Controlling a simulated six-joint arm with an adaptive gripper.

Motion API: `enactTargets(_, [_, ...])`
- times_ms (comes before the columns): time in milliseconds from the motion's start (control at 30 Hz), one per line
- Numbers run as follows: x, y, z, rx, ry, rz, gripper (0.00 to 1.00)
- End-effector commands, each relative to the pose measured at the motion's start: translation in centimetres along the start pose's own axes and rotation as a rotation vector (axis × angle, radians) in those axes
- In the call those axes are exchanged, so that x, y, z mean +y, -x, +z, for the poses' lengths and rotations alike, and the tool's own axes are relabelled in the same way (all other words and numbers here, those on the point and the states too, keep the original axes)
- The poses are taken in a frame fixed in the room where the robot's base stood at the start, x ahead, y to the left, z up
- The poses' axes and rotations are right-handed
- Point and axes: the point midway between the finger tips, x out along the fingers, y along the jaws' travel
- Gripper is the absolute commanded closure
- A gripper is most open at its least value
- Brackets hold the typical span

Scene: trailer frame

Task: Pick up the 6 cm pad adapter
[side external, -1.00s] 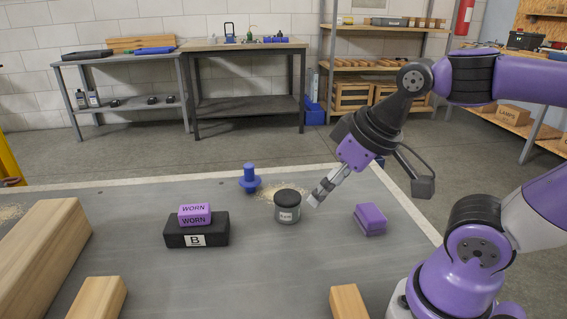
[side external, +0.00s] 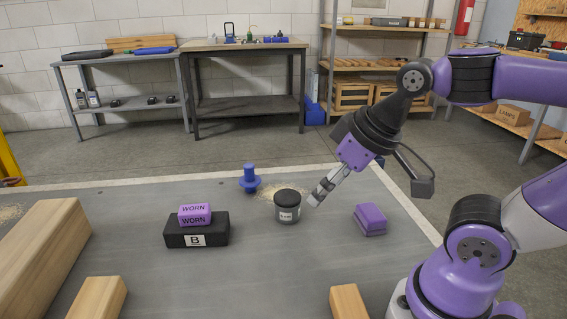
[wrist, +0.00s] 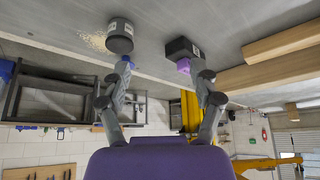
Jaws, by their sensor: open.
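A blue piece with a round flange and an upright stem (side external: 249,178) stands near the far edge of the grey table; it looks like the pad adapter, but no size marking shows. In the wrist view a small blue patch beside one fingertip may be it, mostly hidden. My gripper (side external: 314,199) is above the table, just right of a dark lidded jar (side external: 287,206), and the blue piece is farther back to the left. In the wrist view my gripper (wrist: 165,71) has its fingers spread with nothing between them touching.
A black block marked B (side external: 197,234) carries a purple block marked WORN (side external: 195,214). Another purple block (side external: 370,219) lies right of my gripper. Wooden beams (side external: 42,250) lie along the left and front. Dust is scattered near the jar. The table centre is clear.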

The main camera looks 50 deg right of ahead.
Motion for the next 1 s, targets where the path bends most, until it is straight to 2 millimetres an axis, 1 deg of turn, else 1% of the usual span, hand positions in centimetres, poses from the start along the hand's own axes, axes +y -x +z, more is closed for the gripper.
enactTargets(33, [0.0, 0.0, 0.0, 0.0, 0.0, 0.0, 0.03])
enactTargets(67, [0.0, 0.0, 0.0, 0.0, 0.0, 0.0, 0.0])
enactTargets(467, [0.0, 0.0, 0.0, 0.0, -0.001, 0.0, 0.0])
enactTargets(567, [0.3, -0.3, -0.6, -0.013, -0.018, 0.007, 0.0])
enactTargets(633, [0.8, -0.8, -1.4, -0.034, -0.047, 0.019, 0.0])
enactTargets(767, [2.6, -3.0, -4.0, -0.092, -0.139, 0.056, 0.0])
enactTargets(800, [3.4, -4.0, -4.9, -0.109, -0.169, 0.068, 0.0])
enactTargets(900, [5.2, -6.6, -6.4, -0.151, -0.243, 0.097, 0.0])
enactTargets(1000, [6.9, -9.0, -7.3, -0.184, -0.303, 0.122, 0.0])
